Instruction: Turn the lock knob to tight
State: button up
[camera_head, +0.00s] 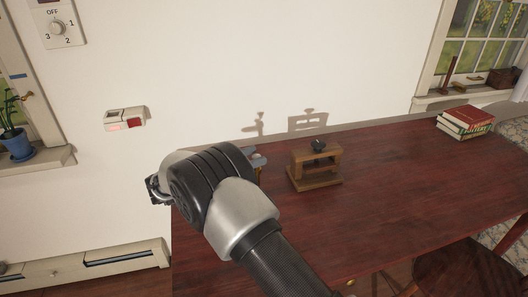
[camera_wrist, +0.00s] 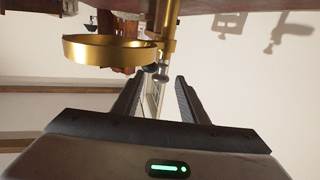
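In the wrist view a brass ring (camera_wrist: 110,50) is joined to an upright brass post (camera_wrist: 166,25). A small silvery knob (camera_wrist: 161,75) sits at the post's end, just beyond my fingertips. I cannot read any tight marking on it. My gripper (camera_wrist: 160,82) is open, with its two dark fingers apart and nothing seen between them. The knob lines up with the gap; whether the fingers reach around it I cannot tell. In the head view my arm hides the brass fitting and most of the gripper.
A wooden stand (camera_head: 316,168) with a dark top piece stands on the red-brown table (camera_head: 400,185), right of my arm. Books (camera_head: 465,122) lie at the far right. A dial (camera_head: 58,28) and a small white box (camera_head: 125,119) are on the wall. The table's middle is clear.

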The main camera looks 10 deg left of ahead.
jog(key=v, duration=1.2)
jog(key=shift+p, duration=0.3)
jog(key=shift+s, duration=0.1)
